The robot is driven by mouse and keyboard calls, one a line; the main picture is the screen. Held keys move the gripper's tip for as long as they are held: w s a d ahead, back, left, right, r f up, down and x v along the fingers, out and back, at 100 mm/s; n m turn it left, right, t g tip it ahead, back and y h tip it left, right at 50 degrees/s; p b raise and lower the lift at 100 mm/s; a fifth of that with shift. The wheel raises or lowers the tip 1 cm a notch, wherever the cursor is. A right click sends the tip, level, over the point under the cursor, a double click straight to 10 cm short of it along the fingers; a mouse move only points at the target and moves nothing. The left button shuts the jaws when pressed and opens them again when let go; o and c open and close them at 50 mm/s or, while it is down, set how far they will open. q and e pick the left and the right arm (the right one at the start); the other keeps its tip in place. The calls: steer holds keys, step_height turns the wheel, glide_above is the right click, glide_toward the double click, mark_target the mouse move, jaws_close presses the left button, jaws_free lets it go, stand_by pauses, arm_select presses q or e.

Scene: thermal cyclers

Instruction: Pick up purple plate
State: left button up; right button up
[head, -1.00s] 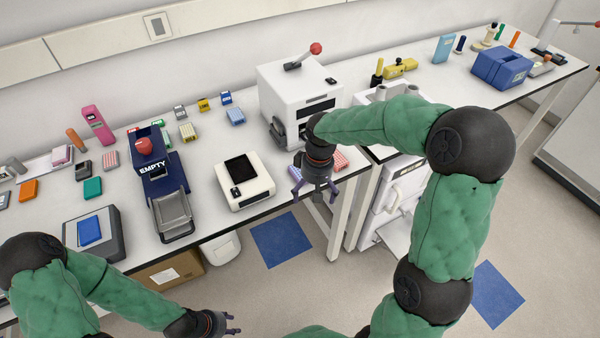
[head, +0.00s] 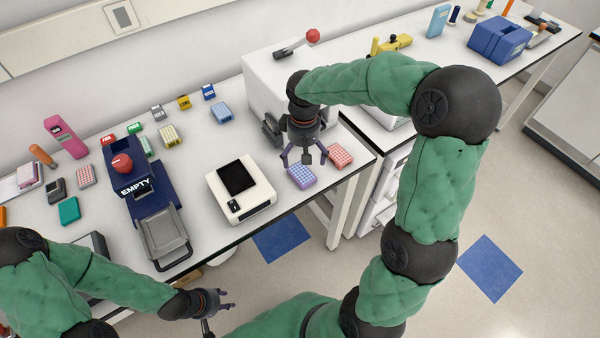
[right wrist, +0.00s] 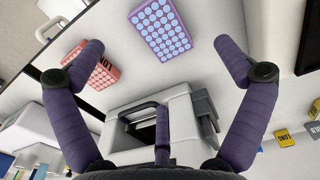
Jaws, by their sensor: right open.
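The purple plate (head: 302,178) with light wells lies flat on the bench near its front edge, left of a red plate (head: 341,156). My right gripper (head: 304,158) is open and empty, just behind and above the purple plate in the head view. In the right wrist view the purple plate (right wrist: 160,30) lies ahead, between the spread fingers (right wrist: 157,46), with no contact visible. The red plate (right wrist: 91,64) is by the left finger there. My left gripper (head: 226,299) is open and empty, low in front of the bench.
A white machine with a red-knobbed lever (head: 270,85) stands close behind my right gripper. A white device with a dark screen (head: 241,190) and a navy "EMPTY" machine (head: 135,180) stand to the left. Several small coloured racks lie behind them.

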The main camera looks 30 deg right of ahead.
mark_target(305, 171)
step_height(305, 171, down, 3)
steer(key=shift+w+r, duration=0.1)
steer(key=shift+w, duration=0.05)
steer(key=shift+f+b, duration=0.4)
steer(key=f, duration=0.1)
steer(key=f+b, duration=0.1)
steer(key=f, duration=0.2)
steer(key=shift+d+f+b, duration=0.25)
steer(key=shift+d+b, duration=0.05)
steer(key=shift+b, duration=0.05)
steer(key=shift+c, duration=0.3)
steer(key=c, duration=1.1)
